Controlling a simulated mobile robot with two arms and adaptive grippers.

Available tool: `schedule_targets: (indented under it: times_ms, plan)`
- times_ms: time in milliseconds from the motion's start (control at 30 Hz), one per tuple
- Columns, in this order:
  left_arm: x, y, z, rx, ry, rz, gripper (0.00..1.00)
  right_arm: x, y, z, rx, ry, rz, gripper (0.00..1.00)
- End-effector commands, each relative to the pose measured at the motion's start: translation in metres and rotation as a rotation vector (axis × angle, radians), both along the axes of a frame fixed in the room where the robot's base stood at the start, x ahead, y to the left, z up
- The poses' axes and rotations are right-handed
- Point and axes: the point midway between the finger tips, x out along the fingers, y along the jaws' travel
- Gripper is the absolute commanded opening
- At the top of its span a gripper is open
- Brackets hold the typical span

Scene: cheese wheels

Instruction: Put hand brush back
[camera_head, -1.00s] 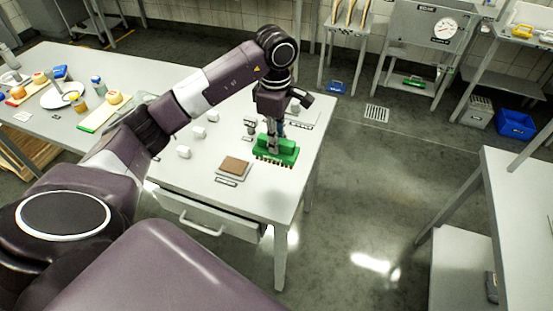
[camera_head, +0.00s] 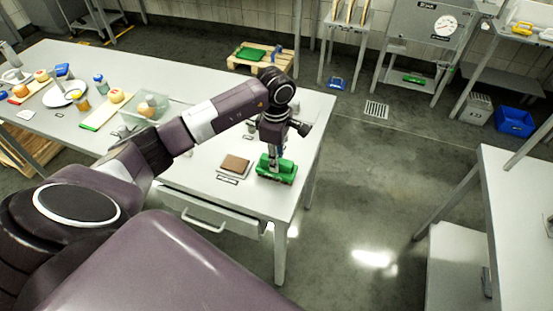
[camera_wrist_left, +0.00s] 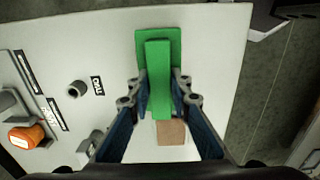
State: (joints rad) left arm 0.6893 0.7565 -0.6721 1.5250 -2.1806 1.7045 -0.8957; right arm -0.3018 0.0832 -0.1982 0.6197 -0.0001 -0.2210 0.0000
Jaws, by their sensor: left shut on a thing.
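The green hand brush (camera_head: 265,168) is at the front right part of the long grey table (camera_head: 310,125). My left gripper (camera_head: 277,160) points down from above and is shut on the brush's handle. In the left wrist view, the two fingers (camera_wrist_left: 162,88) grip the green handle of the brush (camera_wrist_left: 172,45) from both sides. The bristles are hidden, and I cannot tell whether the brush touches the table. A brown block (camera_head: 235,163) lies just left of the brush, with a small label in front; it also shows in the wrist view (camera_wrist_left: 171,133).
A clear container (camera_head: 143,112), a board with food (camera_head: 103,112) and a plate (camera_head: 56,97) stand farther left on the table. In the wrist view, a small grey cup (camera_wrist_left: 78,88) and an orange object (camera_wrist_left: 27,136) lie left. The table's right edge is close to the brush.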

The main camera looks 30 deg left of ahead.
Motion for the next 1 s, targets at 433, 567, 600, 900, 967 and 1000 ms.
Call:
schedule_targets:
  times_ms: [433, 567, 600, 900, 967, 1000]
  plan:
    - [0.0, 0.0, 0.0, 0.0, 0.0, 0.0, 0.36, 0.001, 0.006, -0.001, 0.006, -0.002, 0.001, 0.4]
    - [0.001, 0.0, 0.005, 0.0, -0.002, 0.0, 0.36, 0.001, 0.007, 0.0, 0.008, -0.002, 0.001, 0.4]
    - [0.002, 0.0, 0.009, 0.0, -0.005, -0.001, 0.36, 0.001, 0.007, -0.003, 0.008, -0.002, 0.001, 0.4]
    - [0.001, 0.001, 0.071, 0.002, -0.007, -0.001, 0.36, 0.002, 0.007, -0.027, 0.008, -0.003, 0.001, 0.4]
    - [0.001, 0.001, 0.084, 0.0, -0.006, 0.0, 0.36, 0.002, 0.007, -0.03, 0.008, -0.003, 0.001, 0.4]
    - [0.001, 0.001, 0.091, 0.0, -0.006, 0.001, 0.36, 0.002, 0.006, -0.032, 0.008, -0.003, 0.001, 0.4]
